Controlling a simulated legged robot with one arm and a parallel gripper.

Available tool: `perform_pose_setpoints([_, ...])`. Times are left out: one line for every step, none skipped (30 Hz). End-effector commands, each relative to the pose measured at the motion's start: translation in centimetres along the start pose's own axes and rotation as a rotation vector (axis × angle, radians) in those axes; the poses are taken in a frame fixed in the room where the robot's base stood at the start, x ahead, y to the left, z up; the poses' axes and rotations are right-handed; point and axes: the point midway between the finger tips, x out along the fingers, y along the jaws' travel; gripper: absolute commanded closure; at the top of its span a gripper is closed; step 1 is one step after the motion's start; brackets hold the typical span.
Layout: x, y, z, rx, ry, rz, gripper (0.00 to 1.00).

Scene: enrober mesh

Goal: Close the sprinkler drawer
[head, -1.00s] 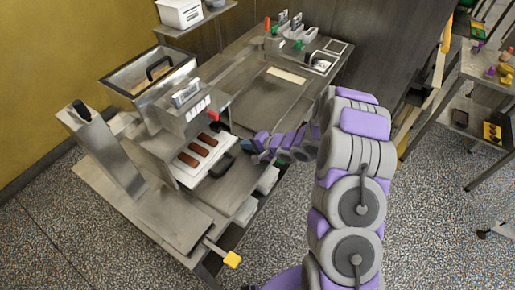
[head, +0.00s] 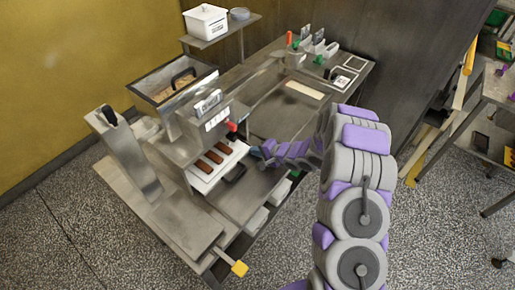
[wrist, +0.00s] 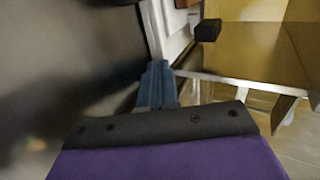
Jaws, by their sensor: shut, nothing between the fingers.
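The drawer appears to be the white tray (head: 204,187) carrying brown bars (head: 205,166). It sticks out from under the metal unit (head: 212,123) with the red knob. My gripper (head: 256,152) is shut and empty, just right of the tray near the handle. Whether it touches the tray is unclear. In the wrist view the blue fingers (wrist: 158,82) are together, below the white tray edge (wrist: 170,32). A black block (wrist: 208,30), likely the handle, is up and to their right.
An open hopper (head: 160,92) with a black handle stands behind the unit. A tall metal column (head: 130,155) is at left. A yellow-knobbed lever (head: 239,268) juts from the front. White bins (head: 256,221) sit below the table. Open table top (head: 290,115) lies behind my arm.

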Motion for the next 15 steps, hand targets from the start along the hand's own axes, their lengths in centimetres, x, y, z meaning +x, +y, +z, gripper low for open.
perform_pose_setpoints([-0.1, -0.5, 0.0, 0.001, -0.001, 0.003, 1.00])
perform_pose_setpoints([0.1, -0.5, 0.0, 0.001, -0.001, 0.003, 1.00])
perform_pose_setpoints([0.2, -0.7, -0.1, 0.000, 0.000, 0.002, 1.00])
perform_pose_setpoints([0.3, -0.8, -0.1, 0.000, 0.001, 0.001, 1.00])
perform_pose_setpoints([0.4, -0.9, -0.2, -0.001, 0.002, 0.001, 1.00])
perform_pose_setpoints([0.6, -1.0, -0.2, -0.001, 0.002, 0.001, 1.00])
perform_pose_setpoints([0.7, -1.0, -0.2, 0.000, 0.002, 0.002, 1.00])
perform_pose_setpoints([0.8, -1.0, -0.1, 0.000, 0.001, 0.002, 1.00])
perform_pose_setpoints([1.0, -1.0, -0.1, 0.000, 0.000, 0.003, 1.00])
perform_pose_setpoints([1.1, -1.1, 0.0, -0.001, 0.000, 0.003, 1.00])
perform_pose_setpoints([1.3, -1.2, 0.0, -0.001, 0.000, 0.003, 1.00])
perform_pose_setpoints([1.4, -1.3, 0.0, -0.001, 0.000, 0.003, 1.00])
perform_pose_setpoints([1.6, -1.4, 0.1, -0.001, 0.000, 0.003, 1.00])
perform_pose_setpoints([1.8, -1.5, 0.1, -0.001, -0.001, 0.003, 1.00])
perform_pose_setpoints([2.0, -1.5, 0.1, -0.001, -0.001, 0.003, 1.00])
